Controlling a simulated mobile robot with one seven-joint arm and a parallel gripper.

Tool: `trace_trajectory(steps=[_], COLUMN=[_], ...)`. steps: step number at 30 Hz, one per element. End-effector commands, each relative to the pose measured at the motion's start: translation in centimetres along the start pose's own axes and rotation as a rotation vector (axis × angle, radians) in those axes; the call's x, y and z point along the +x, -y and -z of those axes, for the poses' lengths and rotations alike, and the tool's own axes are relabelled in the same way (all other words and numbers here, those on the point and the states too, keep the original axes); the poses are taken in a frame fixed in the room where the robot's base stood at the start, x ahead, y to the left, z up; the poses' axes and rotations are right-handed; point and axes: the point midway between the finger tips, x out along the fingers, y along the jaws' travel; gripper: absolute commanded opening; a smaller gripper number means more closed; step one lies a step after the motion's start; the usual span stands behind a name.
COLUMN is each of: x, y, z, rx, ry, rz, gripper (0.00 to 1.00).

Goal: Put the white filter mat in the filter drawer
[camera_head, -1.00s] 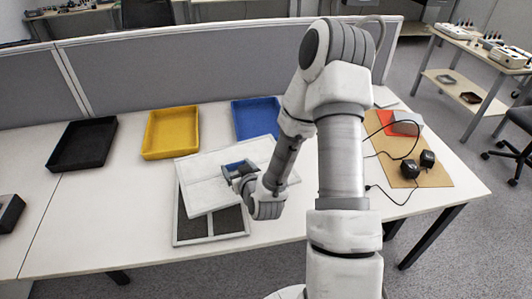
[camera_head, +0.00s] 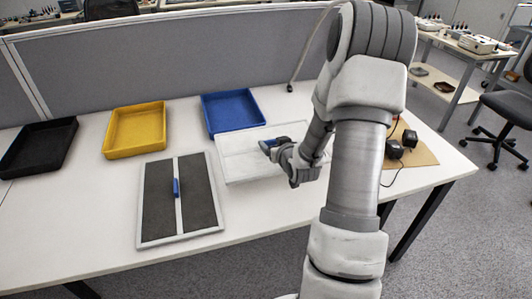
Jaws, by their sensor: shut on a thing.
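The white filter mat (camera_head: 238,163) is a flat, pale rectangular panel at the middle of the table, in front of the blue tray. My gripper (camera_head: 271,146) is shut at its right part, where a small blue piece shows between the jaws. Whether the mat rests on the table or hangs just above it, I cannot tell. Left of it lies a white-framed rectangle with two dark grey panels, which looks like the filter drawer (camera_head: 181,228). A small blue handle stands on its middle bar. My gripper and arm hide the mat's right end.
A black tray (camera_head: 72,124), a yellow tray (camera_head: 163,132) and a blue tray (camera_head: 259,105) stand along the table's back. Behind them is a grey partition (camera_head: 180,65). Black boxes with cables (camera_head: 394,149) sit on a brown board at right. The table front is clear.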

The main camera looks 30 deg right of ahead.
Motion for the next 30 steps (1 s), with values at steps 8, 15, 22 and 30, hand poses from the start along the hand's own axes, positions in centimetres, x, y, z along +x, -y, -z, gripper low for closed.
trace_trajectory(steps=[8, 15, 22, 30], x=[4.2, 5.3, 5.9, 6.0], y=[0.3, 0.3, 0.3, 0.3], z=[-0.6, -3.0, -4.3, -4.7], rx=[0.000, 0.001, -0.001, -0.001], ry=[-0.001, 0.001, -0.003, -0.002], rz=[0.000, 0.000, -0.001, 0.000], gripper=[0.17, 0.17, 0.17, 0.17])
